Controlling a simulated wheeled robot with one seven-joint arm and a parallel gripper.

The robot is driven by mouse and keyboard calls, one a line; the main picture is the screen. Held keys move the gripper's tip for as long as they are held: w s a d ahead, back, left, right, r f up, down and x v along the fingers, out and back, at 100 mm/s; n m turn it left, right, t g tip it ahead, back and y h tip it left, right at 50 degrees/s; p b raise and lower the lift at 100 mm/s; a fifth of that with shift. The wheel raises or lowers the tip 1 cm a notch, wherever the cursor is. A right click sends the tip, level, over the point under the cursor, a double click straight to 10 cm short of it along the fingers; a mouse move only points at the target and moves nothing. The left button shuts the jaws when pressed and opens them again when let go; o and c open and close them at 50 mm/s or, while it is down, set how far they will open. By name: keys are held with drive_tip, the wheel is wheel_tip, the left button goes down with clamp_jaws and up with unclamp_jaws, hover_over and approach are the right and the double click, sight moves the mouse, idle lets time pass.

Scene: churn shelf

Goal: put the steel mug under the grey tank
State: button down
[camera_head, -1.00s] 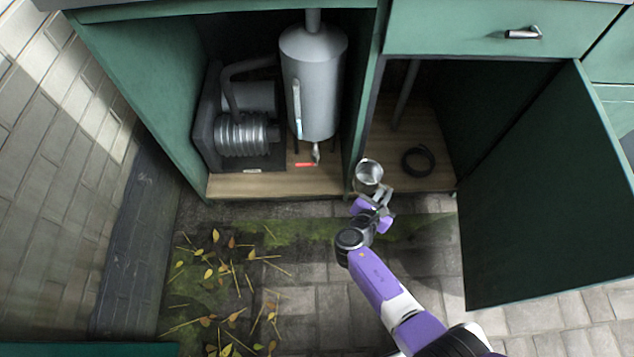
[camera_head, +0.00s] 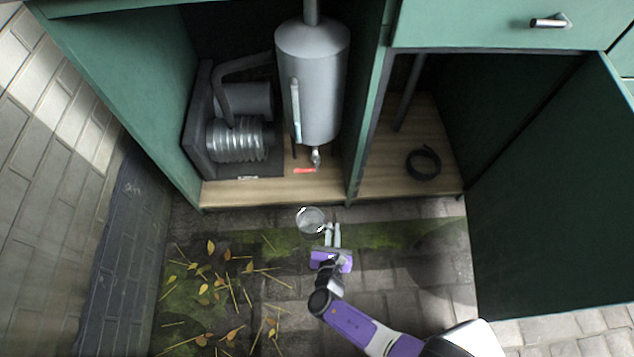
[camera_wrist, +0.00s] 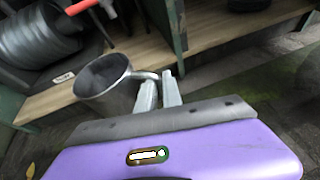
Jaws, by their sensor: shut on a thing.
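The steel mug (camera_head: 310,220) is held by my gripper (camera_head: 333,232) in front of the open left cabinet bay. In the wrist view the mug (camera_wrist: 104,88) is roughly upright with its open top showing, and the fingers (camera_wrist: 160,90) are shut on its handle. The grey tank (camera_head: 312,85) hangs in the left bay, with a tap (camera_head: 316,157) at its bottom and a red lever (camera_head: 304,170) beside it. The mug is outside the bay, nearer to me than the shelf edge, a little left of the tap in the head view.
A machine with a ribbed silver coil (camera_head: 237,140) fills the left of the bay. Bare wooden shelf (camera_head: 275,190) lies in front. A divider (camera_head: 368,130) stands right of the tank. A black ring (camera_head: 424,162) lies in the right bay, beside the open door (camera_head: 550,190).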

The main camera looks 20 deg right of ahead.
drive_tip(key=w+d+b, duration=0.2)
drive_tip(key=w, duration=0.3)
drive_tip(key=w+d+f+b, duration=0.1)
drive_tip(key=w+d+b, duration=0.1)
drive_tip(key=w, duration=0.4)
drive_tip(key=w+d+b, duration=0.2)
drive_tip(key=w+d, duration=0.1)
drive_tip(key=w, duration=0.2)
drive_tip(key=shift+w+d+f+b, duration=0.15)
drive_tip(key=shift+d+b, duration=0.05)
drive_tip(key=shift+b, duration=0.2)
drive_tip(key=shift+f, duration=0.25)
drive_tip(key=shift+r, duration=0.1)
drive_tip(key=shift+a, duration=0.1)
drive_tip(key=c, duration=1.8)
unclamp_jaws()
drive_tip(key=shift+f, duration=0.2)
drive_tip(key=shift+c, duration=0.2)
drive_tip(key=o, duration=0.3)
drive_tip(key=shift+o, duration=0.2)
